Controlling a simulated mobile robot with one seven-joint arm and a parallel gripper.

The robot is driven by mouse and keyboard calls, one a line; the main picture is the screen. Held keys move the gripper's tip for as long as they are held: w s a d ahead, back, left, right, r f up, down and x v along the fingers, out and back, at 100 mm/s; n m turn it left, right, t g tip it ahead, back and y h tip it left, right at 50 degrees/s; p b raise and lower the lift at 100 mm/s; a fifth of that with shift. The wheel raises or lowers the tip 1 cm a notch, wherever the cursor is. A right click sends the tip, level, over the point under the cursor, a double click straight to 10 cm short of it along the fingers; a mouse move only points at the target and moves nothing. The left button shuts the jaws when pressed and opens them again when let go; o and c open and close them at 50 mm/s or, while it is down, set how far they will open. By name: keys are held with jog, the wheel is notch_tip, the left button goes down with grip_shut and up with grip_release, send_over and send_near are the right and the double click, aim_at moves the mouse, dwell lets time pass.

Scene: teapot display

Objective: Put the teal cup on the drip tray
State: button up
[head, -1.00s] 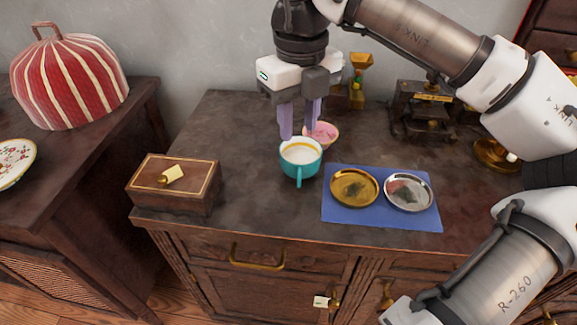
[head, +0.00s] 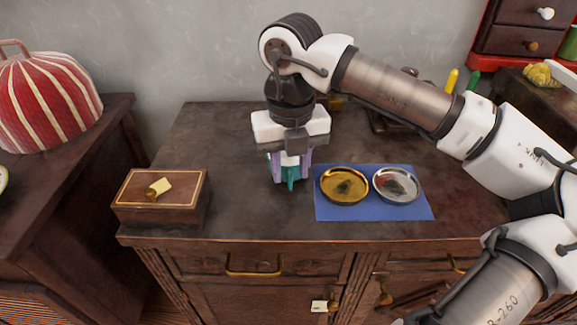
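The teal cup (head: 291,176) is on the dresser top left of the blue mat, mostly hidden behind my gripper. A narrow teal part, seemingly its handle, shows between the fingers. My gripper (head: 291,173) points down at the cup, with one pale purple finger on each side of the teal part. Whether the fingers press on the cup or stand apart from it, I cannot tell. A gold round dish (head: 344,186) and a silver round dish (head: 397,185) lie on the blue mat. I cannot tell which thing is the drip tray.
The blue mat (head: 375,212) lies right of my gripper. A wooden box (head: 163,205) with a small yellow item on it (head: 159,187) stands left. A red striped dome (head: 50,98) is on the left cabinet. The dresser top between box and gripper is clear.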

aim_at(290, 186)
notch_tip(290, 186, down, 5)
jog(key=shift+w+f+b, duration=0.1)
jog(key=shift+f+b, duration=0.1)
jog(key=shift+b, duration=0.25)
grip_shut()
